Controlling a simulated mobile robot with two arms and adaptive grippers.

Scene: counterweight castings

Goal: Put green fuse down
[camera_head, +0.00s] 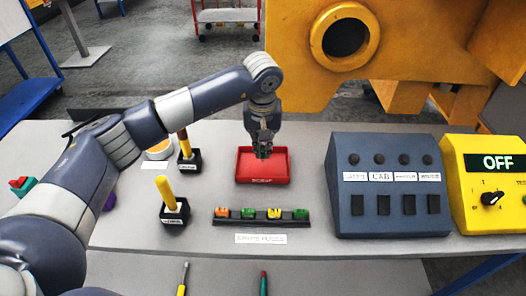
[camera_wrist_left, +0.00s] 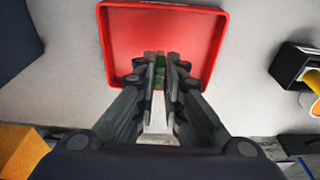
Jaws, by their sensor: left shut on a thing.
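My left gripper (camera_head: 263,152) points down over the red tray (camera_head: 244,165) in the head view. In the left wrist view its fingers (camera_wrist_left: 161,75) are shut on the green fuse (camera_wrist_left: 160,66), of which only a small part shows between the tips. The red tray (camera_wrist_left: 155,28) lies beneath the tips in that view. I cannot tell whether the fuse touches the tray floor. In the head view the held fuse is hidden by the fingers. My right gripper is in neither view.
A dark rack (camera_head: 262,223) with several coloured spare fuses stands in front of the tray. A blue fuse panel (camera_head: 385,215) and a yellow tester reading OFF (camera_head: 495,165) stand at the right.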

